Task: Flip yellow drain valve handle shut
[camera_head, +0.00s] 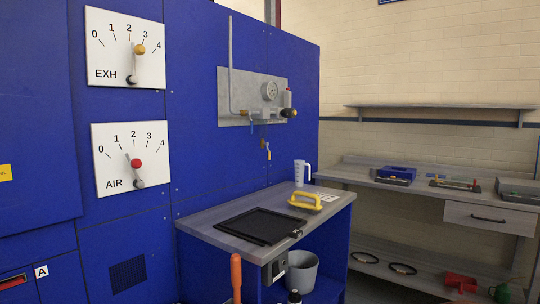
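A small yellow-orange lever (268,152) hangs below the grey mounting plate (235,100) on the blue machine wall. It looks like the yellow drain valve handle and points roughly down. It is too small for me to tell its exact angle to the pipe. Above it, the plate carries a round gauge (270,90), a vertical pipe and a brass-coloured fitting (289,113). My gripper does not show in this view.
Below the lever, a grey-topped bench holds a black tray (258,226), a yellow-handled tool (304,201) and a clear jug (301,173). An orange upright handle (236,277) stands before the bench. EXH (125,50) and AIR (130,159) dials are left.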

